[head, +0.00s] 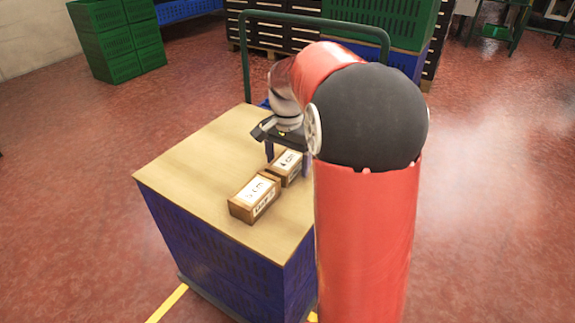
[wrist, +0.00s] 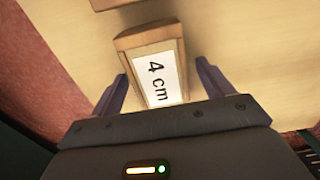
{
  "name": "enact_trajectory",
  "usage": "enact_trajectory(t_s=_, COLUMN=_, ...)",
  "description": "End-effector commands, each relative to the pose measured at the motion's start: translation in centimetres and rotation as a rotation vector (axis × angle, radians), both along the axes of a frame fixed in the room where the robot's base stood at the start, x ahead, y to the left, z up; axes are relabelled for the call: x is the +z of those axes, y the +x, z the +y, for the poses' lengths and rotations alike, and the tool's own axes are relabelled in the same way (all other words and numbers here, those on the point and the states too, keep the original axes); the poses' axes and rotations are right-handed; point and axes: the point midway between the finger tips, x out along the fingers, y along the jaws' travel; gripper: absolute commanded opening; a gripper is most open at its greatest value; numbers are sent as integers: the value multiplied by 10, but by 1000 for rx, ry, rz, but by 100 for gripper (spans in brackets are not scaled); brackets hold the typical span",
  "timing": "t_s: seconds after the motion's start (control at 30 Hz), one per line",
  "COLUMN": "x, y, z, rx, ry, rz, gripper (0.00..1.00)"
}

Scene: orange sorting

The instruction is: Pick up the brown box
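Two brown boxes lie on the light wooden top (head: 195,160) of a blue cart. The nearer, larger box (head: 240,210) has a white label; only its edge (wrist: 112,3) shows at the top of the wrist view. The farther, smaller box (head: 277,174) carries a white label that reads "4 cm" in the wrist view (wrist: 140,42). My gripper (head: 285,157) is over the smaller box. In the wrist view its two fingers (wrist: 160,76) are apart, one on each side of this box, with gaps showing. I cannot tell how far down the fingers reach.
The cart has a dark green handle (head: 246,65) at its far side. Green crates (head: 118,40) and dark drawer stacks (head: 268,32) stand behind. The wooden top left of the boxes is bare, and red floor (head: 80,150) surrounds the cart.

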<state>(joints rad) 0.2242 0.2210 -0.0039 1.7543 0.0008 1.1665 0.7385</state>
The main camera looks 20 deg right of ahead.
Motion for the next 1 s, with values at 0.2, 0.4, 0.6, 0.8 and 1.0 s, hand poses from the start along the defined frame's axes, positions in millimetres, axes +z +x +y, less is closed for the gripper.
enact_trajectory(t_s=0.2, x=0, y=0, z=0, rx=0, ry=0, rz=0, gripper=51)
enact_trajectory(t_s=0.4, x=1, y=0, z=0, rx=0, ry=0, rz=-1, gripper=28)
enact_trajectory(t_s=0.6, x=1, y=0, z=0, rx=0, ry=0, rz=-1, gripper=28)
enact_trajectory(t_s=0.8, x=12, y=1, z=0, rx=0, ry=-1, rz=-4, gripper=28)
enact_trajectory(t_s=1.0, x=44, y=1, z=0, rx=0, ry=-1, rz=-6, gripper=28)
